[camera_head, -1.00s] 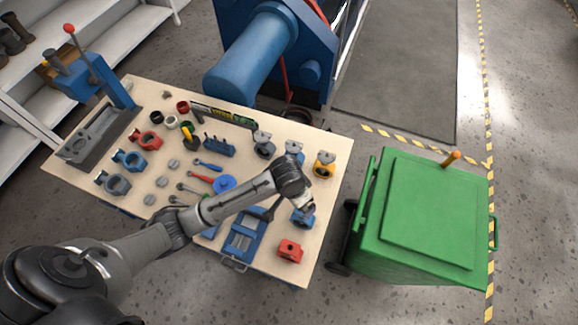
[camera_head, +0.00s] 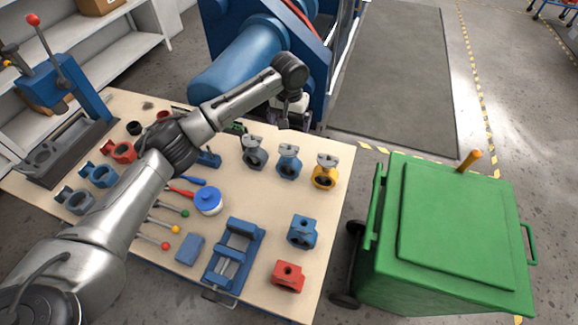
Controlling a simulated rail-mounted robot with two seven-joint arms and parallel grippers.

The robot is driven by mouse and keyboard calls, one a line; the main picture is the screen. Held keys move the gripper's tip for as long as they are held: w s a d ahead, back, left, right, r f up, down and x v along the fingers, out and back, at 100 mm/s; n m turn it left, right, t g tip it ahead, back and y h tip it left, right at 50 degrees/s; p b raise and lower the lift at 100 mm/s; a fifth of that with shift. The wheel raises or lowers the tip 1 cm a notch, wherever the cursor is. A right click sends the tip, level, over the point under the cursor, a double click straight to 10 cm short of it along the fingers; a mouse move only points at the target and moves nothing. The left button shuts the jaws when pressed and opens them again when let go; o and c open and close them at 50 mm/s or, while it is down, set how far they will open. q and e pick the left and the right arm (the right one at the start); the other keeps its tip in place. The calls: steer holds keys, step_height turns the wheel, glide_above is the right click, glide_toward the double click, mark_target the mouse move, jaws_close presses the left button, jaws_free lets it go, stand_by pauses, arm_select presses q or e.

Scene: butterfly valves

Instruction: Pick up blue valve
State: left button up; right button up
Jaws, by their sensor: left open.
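A blue valve with a grey top (camera_head: 289,162) stands on the wooden worktable (camera_head: 262,205), between a grey valve (camera_head: 253,152) and a yellow valve (camera_head: 325,171). Another blue valve-like body (camera_head: 303,232) sits nearer the front right. A blue ring-shaped body (camera_head: 98,175) lies at the left. My left gripper (camera_head: 292,120) is open and empty, seen above the table's back edge, just beyond the grey-topped blue valve and apart from it. Its fingers are small and partly hidden by the wrist. My right gripper is not in view.
A red block (camera_head: 288,276), a blue vise (camera_head: 234,255) and several hand tools lie on the table. A green bin (camera_head: 455,235) stands to the right. A large blue machine (camera_head: 240,70) stands behind the table. The strip between the grey-topped valves and the front blue body is clear.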

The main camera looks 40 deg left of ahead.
mark_target(289, 145)
arm_select(q)
step_height(289, 145, down, 6)
steer(key=shift+b, duration=0.35)
steer(key=shift+f+b, duration=0.55)
steer(key=shift+f, duration=2.05)
steer(key=shift+c, duration=0.3)
steer(key=c, duration=1.6)
steer(key=shift+r, duration=0.15)
steer(key=shift+c, duration=0.7)
steer(key=shift+r, duration=0.1)
